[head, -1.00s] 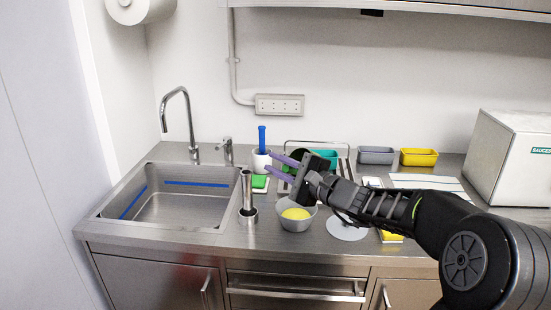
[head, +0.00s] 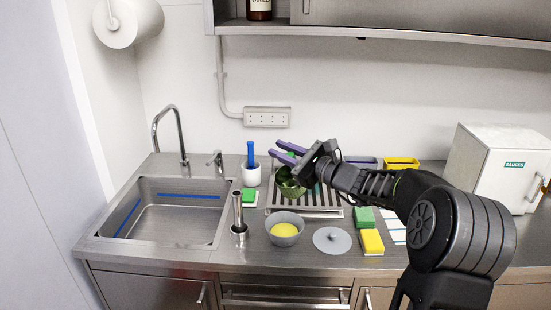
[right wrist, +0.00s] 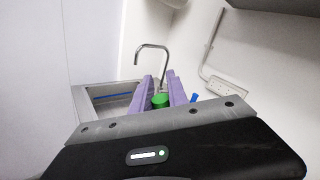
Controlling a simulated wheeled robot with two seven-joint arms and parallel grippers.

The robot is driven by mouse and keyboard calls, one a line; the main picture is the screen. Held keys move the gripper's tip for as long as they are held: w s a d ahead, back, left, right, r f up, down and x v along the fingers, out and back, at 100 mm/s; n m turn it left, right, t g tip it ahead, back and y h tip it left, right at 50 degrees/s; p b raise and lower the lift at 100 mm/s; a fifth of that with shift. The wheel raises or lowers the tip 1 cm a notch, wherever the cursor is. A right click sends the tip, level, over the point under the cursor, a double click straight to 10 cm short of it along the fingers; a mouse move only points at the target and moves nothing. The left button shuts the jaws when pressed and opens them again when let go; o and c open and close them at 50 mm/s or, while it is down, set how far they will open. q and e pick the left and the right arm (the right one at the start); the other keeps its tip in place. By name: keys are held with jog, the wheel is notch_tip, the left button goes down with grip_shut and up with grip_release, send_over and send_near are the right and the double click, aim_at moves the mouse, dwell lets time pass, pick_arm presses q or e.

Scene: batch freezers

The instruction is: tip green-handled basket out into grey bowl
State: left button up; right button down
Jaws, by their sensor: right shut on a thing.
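The green-handled basket (head: 291,190), dark green and round, hangs roughly upright from my right gripper (head: 281,154), above the slatted rack and behind the grey bowl. The purple fingers are shut on its green handle; that green grip also shows between the fingers in the right wrist view (right wrist: 160,101). The basket's inside cannot be made out. The grey bowl (head: 271,230) stands on the counter in front of the rack with yellow contents in it. My left gripper is not in view.
A slatted rack (head: 325,208) lies under the basket. A steel cylinder (head: 238,212) stands left of the bowl, a grey lid (head: 332,240) right of it. Green-yellow sponges (head: 372,242) lie farther right. The sink (head: 175,215) is at left, a white box (head: 490,165) at right.

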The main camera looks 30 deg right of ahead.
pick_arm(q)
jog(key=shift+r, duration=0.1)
pick_arm(e)
jog(key=w+d+r+m, duration=0.1)
jog(key=d+r+m, duration=0.1)
jog(key=d+m, duration=0.3)
jog(key=shift+w+d, duration=0.2)
jog(key=shift+d, duration=0.1)
dwell(0.6)
